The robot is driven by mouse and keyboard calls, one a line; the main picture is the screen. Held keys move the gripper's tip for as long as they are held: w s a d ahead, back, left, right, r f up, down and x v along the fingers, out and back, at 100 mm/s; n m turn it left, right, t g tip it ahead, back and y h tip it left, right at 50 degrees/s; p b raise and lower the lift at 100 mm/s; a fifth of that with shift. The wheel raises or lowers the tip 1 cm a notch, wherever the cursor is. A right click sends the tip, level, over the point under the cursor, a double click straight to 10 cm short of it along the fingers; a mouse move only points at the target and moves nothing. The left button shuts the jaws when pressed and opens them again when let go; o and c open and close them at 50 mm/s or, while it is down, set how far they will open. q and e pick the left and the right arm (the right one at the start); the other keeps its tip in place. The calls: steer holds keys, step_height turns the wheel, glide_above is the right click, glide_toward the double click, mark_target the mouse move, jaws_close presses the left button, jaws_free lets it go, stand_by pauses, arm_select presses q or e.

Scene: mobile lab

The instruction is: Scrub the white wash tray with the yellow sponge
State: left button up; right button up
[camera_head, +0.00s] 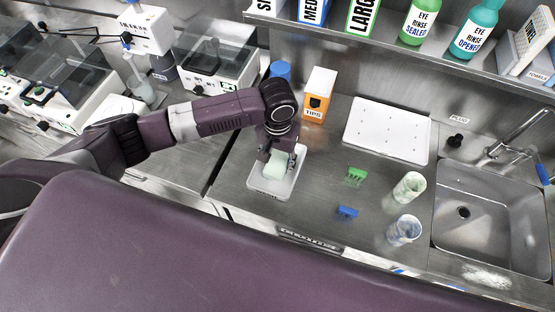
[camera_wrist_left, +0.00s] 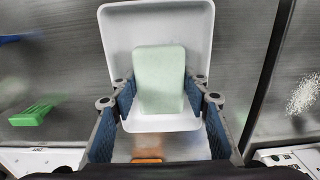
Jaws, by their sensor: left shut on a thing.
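The white wash tray (camera_head: 259,189) lies on the steel counter near its left end, below the tips box. A pale green, not yellow, sponge-like block (camera_head: 274,169) is inside the tray. My left gripper (camera_head: 279,157) points down into the tray and is shut on this block. In the left wrist view the block (camera_wrist_left: 160,72) sits between the two blue-padded fingers, over the floor of the tray (camera_wrist_left: 119,40). I cannot tell whether the block presses on the tray floor. My right gripper is not in view.
An orange-and-white tips box (camera_head: 318,98) and a blue-capped container (camera_head: 281,70) stand behind the tray. Farther right are a white perforated board (camera_head: 388,130) and a sink (camera_head: 490,220).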

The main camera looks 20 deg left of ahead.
arm_select(q)
steer(key=shift+f, duration=0.45)
